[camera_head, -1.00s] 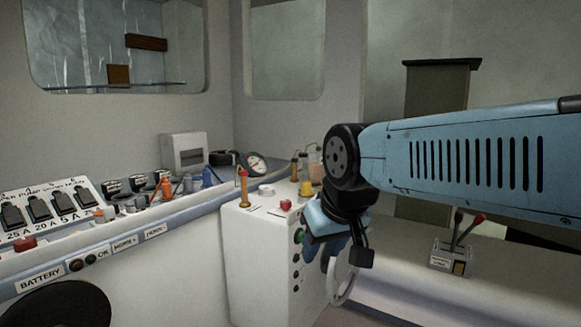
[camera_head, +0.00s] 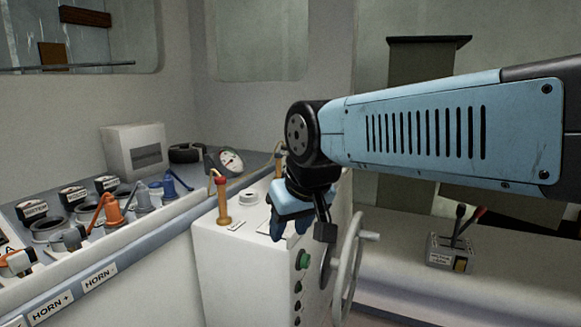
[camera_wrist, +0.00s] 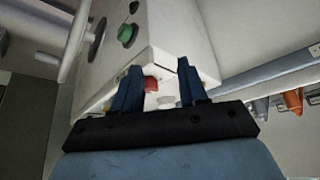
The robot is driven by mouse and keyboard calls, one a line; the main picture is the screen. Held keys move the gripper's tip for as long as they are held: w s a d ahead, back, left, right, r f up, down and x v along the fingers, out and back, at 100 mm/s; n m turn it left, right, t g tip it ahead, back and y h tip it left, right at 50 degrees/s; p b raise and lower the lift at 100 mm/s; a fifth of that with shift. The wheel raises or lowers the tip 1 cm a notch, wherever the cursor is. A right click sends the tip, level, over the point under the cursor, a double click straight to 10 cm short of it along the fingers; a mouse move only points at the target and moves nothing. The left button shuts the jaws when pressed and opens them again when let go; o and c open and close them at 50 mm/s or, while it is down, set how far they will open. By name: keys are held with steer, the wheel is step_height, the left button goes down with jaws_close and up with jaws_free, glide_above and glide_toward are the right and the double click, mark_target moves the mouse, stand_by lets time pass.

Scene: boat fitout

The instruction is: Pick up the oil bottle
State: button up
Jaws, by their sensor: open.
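My gripper (camera_head: 289,232) hangs pointing down over the right part of the white console box's top in the head view. In the wrist view my gripper (camera_wrist: 158,68) has its two blue fingers apart with nothing held between them. A red button (camera_wrist: 151,84) shows between the fingers there. I cannot make out an oil bottle for certain in either current view; my arm covers the back part of the box top. An orange handle-like piece with a cord (camera_head: 223,203) stands upright at the box's left edge, and a similar one (camera_head: 279,163) stands farther back, partly hidden.
The white console box (camera_head: 232,272) has green buttons (camera_head: 303,259) and a grey wheel (camera_head: 347,270) on its side. A switch panel with orange and blue levers (camera_head: 113,215) lies left. A lever unit (camera_head: 450,252) sits on the right bench. A gauge (camera_head: 230,161) stands behind.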

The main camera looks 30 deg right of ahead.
steer(key=shift+o, duration=1.3)
steer(key=shift+w+d+r, duration=0.1)
steer(key=shift+w+r, duration=0.05)
steer(key=shift+r, duration=0.1)
steer(key=o, duration=0.6)
steer(key=w+d+r+m, duration=0.1)
steer(key=w+d+r, duration=0.1)
steer(key=w, duration=0.1)
steer(key=w+d+r+m+h, duration=0.1)
steer(key=w+r, duration=0.2)
steer(key=w+d+r+m+g, duration=0.1)
steer(key=w+d+r+m, duration=0.1)
steer(key=w+r, duration=0.1)
steer(key=shift+w+d+r, duration=0.2)
steer(key=shift+w+d, duration=0.1)
steer(key=shift+d, duration=0.05)
steer(key=shift+c, duration=0.2)
steer(key=w+d+r+m+g+h, duration=0.25)
steer(key=w+d+r+m, duration=0.4)
steer(key=w+d, duration=0.5)
steer(key=shift+t, duration=0.35)
steer(key=x, duration=0.4)
steer(key=a+x, duration=0.1)
steer(key=x, duration=0.3)
steer(key=w+x, duration=0.1)
steer(key=x, duration=0.4)
steer(key=shift+w+a, duration=0.1)
steer(key=shift+a, duration=0.25)
